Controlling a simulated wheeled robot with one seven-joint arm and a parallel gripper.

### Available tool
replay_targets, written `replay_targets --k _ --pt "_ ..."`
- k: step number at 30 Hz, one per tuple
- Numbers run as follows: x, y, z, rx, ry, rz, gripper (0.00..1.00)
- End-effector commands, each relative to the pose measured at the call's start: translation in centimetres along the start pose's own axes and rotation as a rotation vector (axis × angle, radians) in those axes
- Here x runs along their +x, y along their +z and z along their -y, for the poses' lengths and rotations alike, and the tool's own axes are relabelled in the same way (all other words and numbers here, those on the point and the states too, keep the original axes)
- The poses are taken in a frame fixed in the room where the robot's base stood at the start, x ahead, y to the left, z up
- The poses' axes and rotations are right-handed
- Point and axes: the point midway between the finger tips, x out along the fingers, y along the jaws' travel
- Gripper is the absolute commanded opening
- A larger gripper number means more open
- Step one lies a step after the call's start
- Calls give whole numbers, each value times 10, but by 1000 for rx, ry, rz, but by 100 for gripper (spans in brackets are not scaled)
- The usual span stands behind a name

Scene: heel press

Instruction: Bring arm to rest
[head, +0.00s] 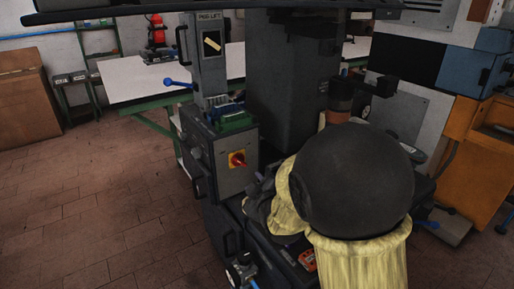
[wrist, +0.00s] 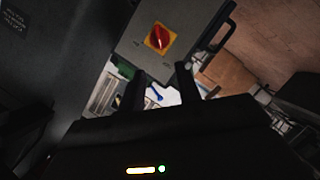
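My gripper (wrist: 160,80) shows in the wrist view as two dark fingers standing apart, with nothing held between them. Beyond the gap are a blue lever (wrist: 154,93) and a bright surface. A control box with a red and yellow rotary switch (wrist: 159,38) is just past the fingers, apart from them as far as I can tell. In the head view my arm, with a pale yellow sleeve and a large black joint, reaches over the front of the dark press (head: 288,85). The same rotary switch (head: 237,160) is left of the arm. My fingertips are hidden or too dark to tell there.
The press has a blue-knobbed lever (head: 177,83) on its left. A white-topped bench (head: 135,78) stands behind. An orange cabinet (head: 470,140) is at the right and a brown wooden box (head: 25,100) at the far left. The tiled floor (head: 90,200) at left is clear.

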Motion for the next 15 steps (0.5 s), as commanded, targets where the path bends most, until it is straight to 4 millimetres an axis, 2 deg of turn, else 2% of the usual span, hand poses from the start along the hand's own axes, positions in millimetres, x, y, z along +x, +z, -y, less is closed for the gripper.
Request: replay_targets --k 4,8,11,15 --pt "-6 15 -1 53 -22 55 34" --pt "-22 48 -1 181 -75 186 34" --pt "-44 80 4 318 -125 326 34" --pt "-83 117 16 513 -181 530 34"
